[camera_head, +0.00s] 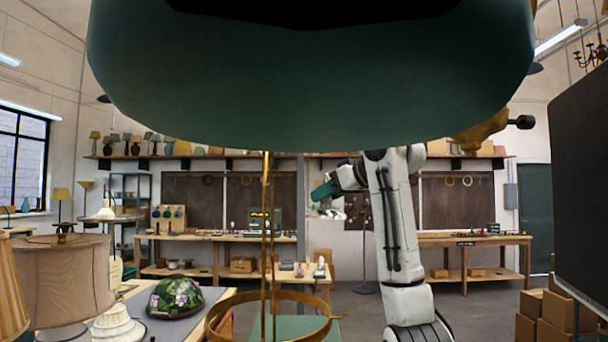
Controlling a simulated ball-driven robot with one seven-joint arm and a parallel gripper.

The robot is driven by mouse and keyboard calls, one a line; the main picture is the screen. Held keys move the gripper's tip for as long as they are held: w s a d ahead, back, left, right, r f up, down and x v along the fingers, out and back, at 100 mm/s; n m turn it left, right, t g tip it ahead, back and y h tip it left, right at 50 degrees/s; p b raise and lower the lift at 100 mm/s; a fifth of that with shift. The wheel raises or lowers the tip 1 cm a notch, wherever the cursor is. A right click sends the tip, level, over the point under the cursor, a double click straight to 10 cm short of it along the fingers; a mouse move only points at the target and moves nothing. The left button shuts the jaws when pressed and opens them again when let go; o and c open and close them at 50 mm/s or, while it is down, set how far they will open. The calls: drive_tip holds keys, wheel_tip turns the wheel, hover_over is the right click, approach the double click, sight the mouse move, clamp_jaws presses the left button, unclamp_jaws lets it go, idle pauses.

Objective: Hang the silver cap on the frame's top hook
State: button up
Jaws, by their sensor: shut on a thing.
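A white arm comes up from the bottom right of centre, bends at its top and reaches left to a small teal hand. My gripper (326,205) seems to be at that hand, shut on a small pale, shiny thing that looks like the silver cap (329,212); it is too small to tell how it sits. The brass frame (267,235) stands left of the gripper, with upright rods and a wide ring (270,298) low down. Its top and the top hook are hidden behind a large dark green shape close overhead. Gripper and frame look apart.
A tan lampshade (70,275), a white ribbed piece (117,325) and a dark patterned dome (176,298) are at lower left. A dark panel (580,200) is near on the right. Cardboard boxes (545,318) stand beneath it. Workbenches line the back wall.

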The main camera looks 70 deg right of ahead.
drive_tip(key=shift+w+a+r, duration=0.25)
drive_tip(key=shift+a+r, duration=0.1)
drive_tip(key=shift+r, duration=0.1)
drive_tip(key=shift+w+a+r, duration=0.25)
drive_tip(key=shift+a+r, duration=0.05)
drive_tip(key=shift+r, duration=0.15)
drive_tip(key=shift+w+a+f, duration=0.1)
drive_tip(key=shift+w+a, duration=0.65)
drive_tip(key=shift+w, duration=1.05)
drive_tip(key=shift+w+a+f, duration=0.1)
drive_tip(key=shift+w+a, duration=0.65)
drive_tip(key=shift+w, duration=1.05)
drive_tip(key=shift+w+a, duration=0.75)
drive_tip(key=shift+w, duration=1.05)
drive_tip(key=shift+a+r, duration=0.1)
drive_tip(key=shift+r, duration=0.05)
drive_tip(key=shift+f, duration=0.2)
drive_tip(key=shift+f, duration=0.5)
